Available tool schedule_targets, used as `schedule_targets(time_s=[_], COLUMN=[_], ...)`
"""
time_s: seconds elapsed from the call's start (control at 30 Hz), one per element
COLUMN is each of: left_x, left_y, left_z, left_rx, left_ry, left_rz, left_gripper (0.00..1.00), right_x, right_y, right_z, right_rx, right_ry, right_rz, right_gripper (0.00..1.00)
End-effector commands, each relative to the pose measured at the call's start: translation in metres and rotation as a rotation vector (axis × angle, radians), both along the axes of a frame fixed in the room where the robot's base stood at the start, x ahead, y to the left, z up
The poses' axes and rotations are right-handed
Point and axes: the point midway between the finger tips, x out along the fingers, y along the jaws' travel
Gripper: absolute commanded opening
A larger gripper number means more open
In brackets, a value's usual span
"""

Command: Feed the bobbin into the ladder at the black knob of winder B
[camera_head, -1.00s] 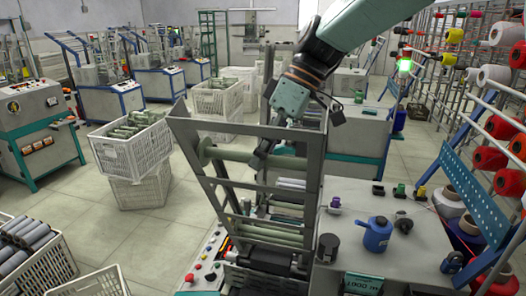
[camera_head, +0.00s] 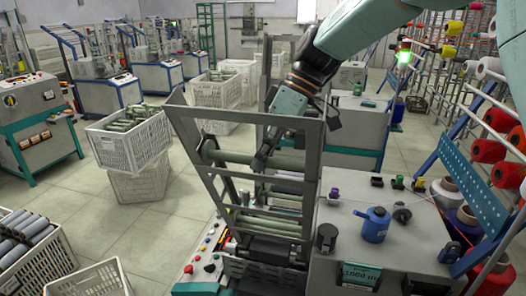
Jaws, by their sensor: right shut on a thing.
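The ladder (camera_head: 312,200) is a tall grey metal frame on the winder in the middle, with several grey-green bobbins (camera_head: 268,224) stacked lower between its rails. My right gripper (camera_head: 262,158) reaches down from the upper right behind the ladder's top bar. It is shut on a grey-green bobbin (camera_head: 232,156) that lies crosswise in the upper part of the ladder. The frame partly hides the bobbin's ends, so contact with the rails cannot be told. A black cylindrical knob (camera_head: 326,237) stands on the winder top right of the ladder. My left gripper is not in view.
The winder top (camera_head: 350,215) bears a blue can (camera_head: 376,225) and small parts. A blue perforated rack (camera_head: 467,196) and thread cones stand right. White crates (camera_head: 130,145) of bobbins stand left. The floor between is clear.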

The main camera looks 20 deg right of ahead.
Motion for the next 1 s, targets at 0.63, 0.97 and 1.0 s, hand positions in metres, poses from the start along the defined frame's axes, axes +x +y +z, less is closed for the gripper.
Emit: schedule_targets(time_s=[0.63, 0.97, 1.0], left_x=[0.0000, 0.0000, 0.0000], left_y=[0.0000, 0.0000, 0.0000], left_z=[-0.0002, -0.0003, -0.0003], left_rx=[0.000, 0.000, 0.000], left_ry=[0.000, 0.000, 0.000], left_rz=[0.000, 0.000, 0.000], left_gripper=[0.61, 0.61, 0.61], right_x=[0.0008, 0.0007, 0.0007], right_y=[-0.0004, -0.0003, -0.0004], right_z=[-0.0015, -0.0015, -0.0016], right_rx=[-0.001, -0.001, -0.001], right_ry=[-0.001, -0.001, -0.001], right_rz=[0.000, 0.000, 0.000], right_gripper=[0.33, 0.45, 0.47])
